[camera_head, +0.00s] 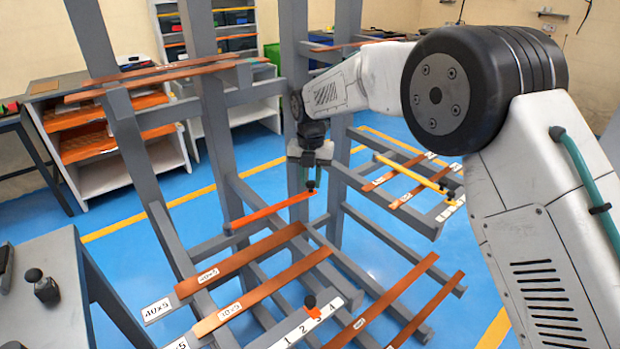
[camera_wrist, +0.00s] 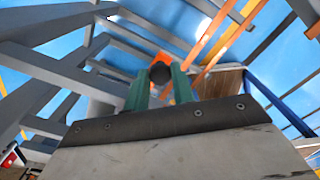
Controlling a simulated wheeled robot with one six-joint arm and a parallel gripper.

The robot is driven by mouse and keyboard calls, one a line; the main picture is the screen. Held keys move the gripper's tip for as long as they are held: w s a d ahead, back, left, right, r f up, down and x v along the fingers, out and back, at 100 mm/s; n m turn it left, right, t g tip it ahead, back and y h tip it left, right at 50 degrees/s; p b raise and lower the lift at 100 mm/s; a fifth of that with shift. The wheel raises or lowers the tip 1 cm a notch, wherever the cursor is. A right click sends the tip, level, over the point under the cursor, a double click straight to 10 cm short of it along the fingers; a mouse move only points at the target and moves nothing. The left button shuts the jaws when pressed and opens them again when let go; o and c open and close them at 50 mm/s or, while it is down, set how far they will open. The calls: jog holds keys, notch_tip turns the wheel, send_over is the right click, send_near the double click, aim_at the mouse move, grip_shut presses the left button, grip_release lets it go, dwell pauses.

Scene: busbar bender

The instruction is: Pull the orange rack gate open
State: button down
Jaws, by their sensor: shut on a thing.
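The orange rack gate (camera_head: 268,213) is a thin orange bar at the middle of the grey rack in the head view. Its left end meets a rack post and its right end carries a small black knob. My gripper (camera_head: 310,178) points down at that right end. In the wrist view my gripper (camera_wrist: 160,88) has its two green fingers shut on the black knob (camera_wrist: 159,73), with an orange part of the gate (camera_wrist: 145,47) just beyond. Most of the bar is hidden in the wrist view. I cannot tell how far the gate stands open.
Copper busbars (camera_head: 270,290) lie on the lower rack arms, and others (camera_head: 150,78) on upper arms. A yellow bar with a dark knob (camera_head: 410,170) crosses the right-hand arms. A numbered white rail (camera_head: 300,325) is in front. A grey bench (camera_head: 45,275) stands left. Blue floor shows between.

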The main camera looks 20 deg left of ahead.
jog(key=c, duration=1.2)
grip_release()
jog(key=shift+s, duration=0.1)
jog(key=shift+o, duration=0.2)
notch_tip(320, 180, up, 8)
jog(key=shift+f, duration=0.1)
